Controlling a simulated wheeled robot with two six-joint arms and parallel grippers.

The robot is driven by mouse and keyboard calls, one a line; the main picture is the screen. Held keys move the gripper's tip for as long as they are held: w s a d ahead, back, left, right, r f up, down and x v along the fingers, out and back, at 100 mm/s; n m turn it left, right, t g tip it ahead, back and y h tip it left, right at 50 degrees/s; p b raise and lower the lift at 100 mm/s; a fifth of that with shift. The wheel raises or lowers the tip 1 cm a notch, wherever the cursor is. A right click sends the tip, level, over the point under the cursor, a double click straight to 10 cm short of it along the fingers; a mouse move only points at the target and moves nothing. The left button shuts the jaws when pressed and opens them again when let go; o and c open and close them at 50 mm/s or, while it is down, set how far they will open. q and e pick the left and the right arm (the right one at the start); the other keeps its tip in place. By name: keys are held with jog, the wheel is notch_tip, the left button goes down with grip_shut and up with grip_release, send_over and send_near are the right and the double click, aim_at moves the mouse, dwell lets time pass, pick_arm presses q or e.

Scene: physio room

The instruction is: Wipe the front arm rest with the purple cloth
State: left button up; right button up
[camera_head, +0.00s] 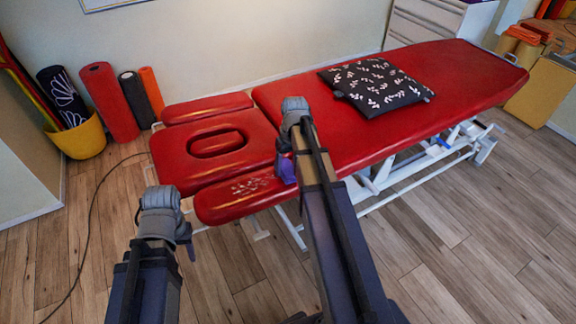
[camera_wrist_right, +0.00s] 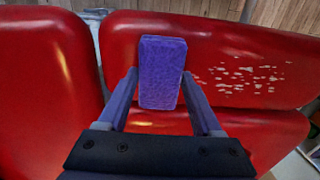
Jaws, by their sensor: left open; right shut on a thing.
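The red front arm rest (camera_head: 238,196) sticks out at the near left of the treatment couch, with pale speckled marks on its top. These marks also show on the arm rest in the right wrist view (camera_wrist_right: 285,50). My right gripper (camera_head: 287,152) is shut on the purple cloth (camera_head: 286,169), a folded block between its fingers in the right wrist view (camera_wrist_right: 162,72). The cloth is over the arm rest's end nearest the main pad, beside the marks; I cannot tell whether it touches. My left gripper (camera_head: 160,198) is open, left of the arm rest, its fingers mostly hidden.
The couch's main red pad (camera_head: 440,75) carries a black patterned cushion (camera_head: 376,86). The red headrest (camera_head: 213,148) with an oval hole lies behind the arm rest. A yellow tub (camera_head: 80,138) and rolled mats (camera_head: 108,100) stand by the wall. Floor is clear in front.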

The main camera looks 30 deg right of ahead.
aim_at(233, 192)
jog(key=shift+a+r, duration=0.2)
jog(key=shift+a, duration=1.7)
jog(key=shift+s+a+r+p, duration=0.1)
jog(key=shift+a+p, duration=0.2)
jog(key=shift+a, duration=1.7)
jog(key=shift+a+r+p, duration=0.15)
jog(key=shift+a, duration=0.7)
jog(key=shift+a+r+p, duration=0.15)
jog(key=shift+a, duration=0.7)
jog(key=shift+a, duration=0.1)
jog(key=shift+a, duration=1.8)
jog(key=shift+a+r+p, duration=0.15)
jog(key=shift+a+p, duration=0.05)
jog(key=shift+a, duration=0.75)
jog(key=shift+a+r+p, duration=0.15)
jog(key=shift+a, duration=0.75)
